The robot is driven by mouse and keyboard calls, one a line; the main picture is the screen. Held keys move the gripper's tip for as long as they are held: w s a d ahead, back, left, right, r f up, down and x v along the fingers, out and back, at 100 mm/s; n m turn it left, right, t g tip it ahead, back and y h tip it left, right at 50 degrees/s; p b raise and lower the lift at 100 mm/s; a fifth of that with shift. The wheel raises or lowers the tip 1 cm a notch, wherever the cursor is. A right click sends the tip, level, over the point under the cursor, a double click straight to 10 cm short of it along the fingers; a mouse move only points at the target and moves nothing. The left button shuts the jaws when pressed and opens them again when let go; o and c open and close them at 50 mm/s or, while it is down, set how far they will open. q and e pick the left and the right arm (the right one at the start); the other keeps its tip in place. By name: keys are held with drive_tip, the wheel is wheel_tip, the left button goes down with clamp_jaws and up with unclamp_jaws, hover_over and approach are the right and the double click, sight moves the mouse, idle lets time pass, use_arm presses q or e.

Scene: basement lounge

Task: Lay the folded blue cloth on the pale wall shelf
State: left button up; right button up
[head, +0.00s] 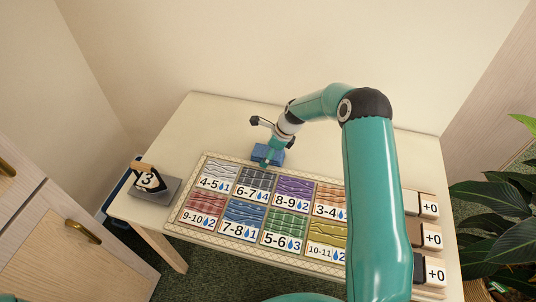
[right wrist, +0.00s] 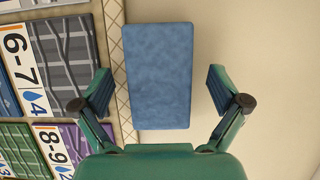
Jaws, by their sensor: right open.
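The folded blue cloth (head: 262,153) lies on the pale table near the back edge of the patterned card board. In the right wrist view the cloth (right wrist: 158,75) is a flat blue rectangle, partly over the board's border. My right gripper (head: 268,148) is over the cloth, pointing down. In the right wrist view the right gripper (right wrist: 160,88) is open, with one finger on each side of the cloth's lower part and visible gaps between. My left gripper is not in view. I see no wall shelf in either view.
The card board (head: 196,229) holds several numbered, coloured tiles. Blocks marked +0 (head: 430,238) stand along the table's right side. A grey object with a number 3 tag (head: 148,180) is at the left end. A cabinet (head: 60,240) is at left, a leafy plant (head: 495,200) at right.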

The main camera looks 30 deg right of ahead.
drive_tip(key=shift+f, duration=0.25)
idle(0.4)
drive_tip(key=c, duration=1.3)
drive_tip(key=shift+c, duration=0.2)
drive_tip(key=shift+r, duration=0.1)
